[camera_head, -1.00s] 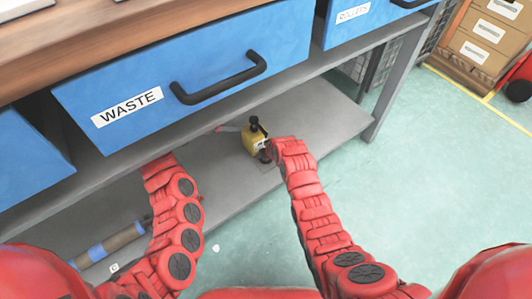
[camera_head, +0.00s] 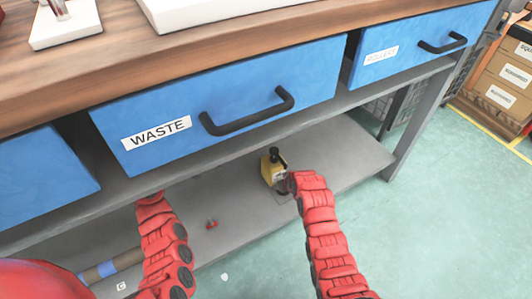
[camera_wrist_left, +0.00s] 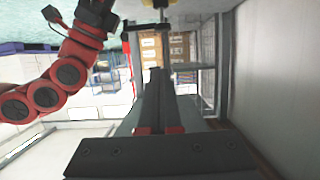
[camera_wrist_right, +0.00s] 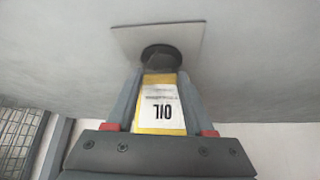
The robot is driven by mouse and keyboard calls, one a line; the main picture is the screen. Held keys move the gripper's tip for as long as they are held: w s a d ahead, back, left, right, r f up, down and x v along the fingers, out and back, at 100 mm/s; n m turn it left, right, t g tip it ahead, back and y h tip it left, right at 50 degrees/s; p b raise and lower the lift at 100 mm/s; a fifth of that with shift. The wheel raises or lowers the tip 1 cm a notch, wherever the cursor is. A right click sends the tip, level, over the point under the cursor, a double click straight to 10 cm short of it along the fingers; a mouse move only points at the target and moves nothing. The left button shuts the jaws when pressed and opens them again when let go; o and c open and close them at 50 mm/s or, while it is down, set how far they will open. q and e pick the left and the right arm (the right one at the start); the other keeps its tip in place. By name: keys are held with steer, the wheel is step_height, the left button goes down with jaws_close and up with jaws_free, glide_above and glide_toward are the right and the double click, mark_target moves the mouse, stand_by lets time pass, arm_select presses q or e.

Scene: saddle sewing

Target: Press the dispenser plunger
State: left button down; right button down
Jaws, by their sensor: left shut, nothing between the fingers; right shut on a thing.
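The yellow oil dispenser (camera_head: 270,172), with its black plunger (camera_head: 274,153) on top, is at the lower shelf, under the drawers. My right gripper (camera_wrist_right: 160,85) is shut on its body; the right wrist view shows the "OIL" label upside down between the fingers. In the head view the right arm reaches it from the right. My left gripper (camera_wrist_left: 158,75) is shut and empty. Its fingertips are hidden behind the upper shelf edge in the head view. In the left wrist view yellow and black parts show beyond the fingertips, apparently the dispenser; contact is unclear.
The blue "WASTE" drawer (camera_head: 215,110) and the shelf edge above overhang the lower shelf (camera_head: 335,160). A small red thing (camera_head: 211,224) lies on the shelf. A brown and blue roll (camera_head: 108,268) is at lower left. The shelf is clear right of the dispenser.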

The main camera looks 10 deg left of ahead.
arm_select(q)
steer(key=shift+s+a+r+t, duration=0.15)
steer(key=shift+a+r+t, duration=0.25)
steer(key=shift+a, duration=0.15)
steer(key=shift+d+f, duration=0.1)
steer(key=w+d+f, duration=0.5)
steer(key=d+f, duration=0.1)
steer(key=d, duration=0.1)
steer(key=shift+w+d+f, duration=0.25)
steer(key=shift+w+d, duration=0.1)
steer(key=shift+d, duration=0.05)
